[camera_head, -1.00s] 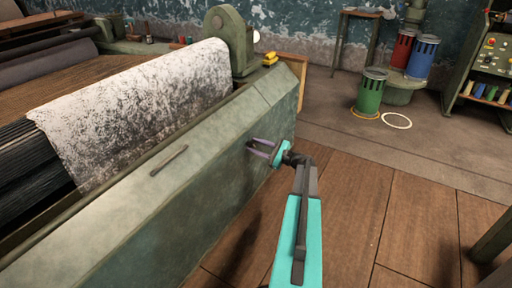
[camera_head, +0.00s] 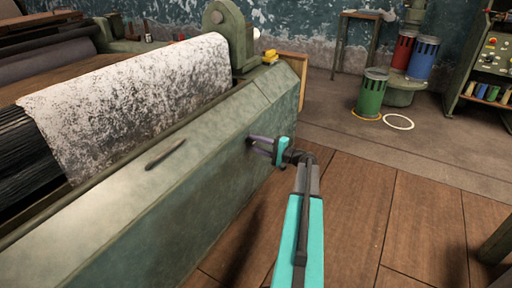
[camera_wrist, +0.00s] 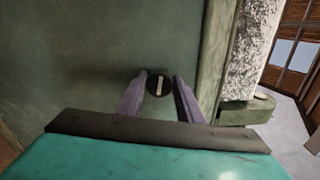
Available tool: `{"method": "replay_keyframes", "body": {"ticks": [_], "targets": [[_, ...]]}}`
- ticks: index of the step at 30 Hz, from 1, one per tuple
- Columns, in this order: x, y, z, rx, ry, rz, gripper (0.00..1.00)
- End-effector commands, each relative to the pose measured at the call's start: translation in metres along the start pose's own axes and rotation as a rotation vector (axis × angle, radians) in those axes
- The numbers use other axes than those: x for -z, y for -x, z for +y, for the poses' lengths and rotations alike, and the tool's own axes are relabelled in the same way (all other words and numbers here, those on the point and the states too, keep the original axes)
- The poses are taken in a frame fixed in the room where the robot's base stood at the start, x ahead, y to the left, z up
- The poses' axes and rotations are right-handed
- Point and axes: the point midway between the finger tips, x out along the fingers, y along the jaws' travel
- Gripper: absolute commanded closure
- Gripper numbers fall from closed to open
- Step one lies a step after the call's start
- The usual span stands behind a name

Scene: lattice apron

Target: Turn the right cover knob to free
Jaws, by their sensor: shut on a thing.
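The right cover knob (camera_wrist: 158,85) is a small dark disc with a pale bar across it, set in the green cover panel (camera_wrist: 70,60). In the wrist view the bar runs nearly upright in the picture. My gripper (camera_wrist: 160,77) has one purple finger on each side of the knob and is shut on it. In the head view my gripper (camera_head: 251,142) reaches the green side panel (camera_head: 215,150) from the right, and the knob is hidden between the fingers.
A dark bar handle (camera_head: 165,154) lies on the cover's sloping top to the left. A speckled cloth (camera_head: 130,100) covers the roller behind. A yellow object (camera_head: 270,57) sits at the panel's far end. The wooden floor (camera_head: 370,220) to the right is clear.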

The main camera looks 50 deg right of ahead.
Motion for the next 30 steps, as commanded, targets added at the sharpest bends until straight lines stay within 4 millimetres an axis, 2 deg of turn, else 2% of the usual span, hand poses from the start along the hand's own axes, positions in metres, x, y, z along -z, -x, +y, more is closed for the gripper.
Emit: {"method": "replay_keyframes", "body": {"ticks": [9, 24, 25, 27, 30], "targets": [[0.0030, 0.0038, 0.0025, -0.002, 0.140, 0.008, 0.90], [0.0026, 0.0030, 0.0016, -0.002, 0.162, 0.007, 0.90], [0.0026, 0.0030, 0.0016, -0.002, 0.162, 0.007, 0.62], [0.0022, 0.0026, 0.0016, -0.002, 0.162, 0.006, 0.51], [0.0013, 0.0014, 0.0014, -0.002, 0.161, 0.004, 0.50]]}}
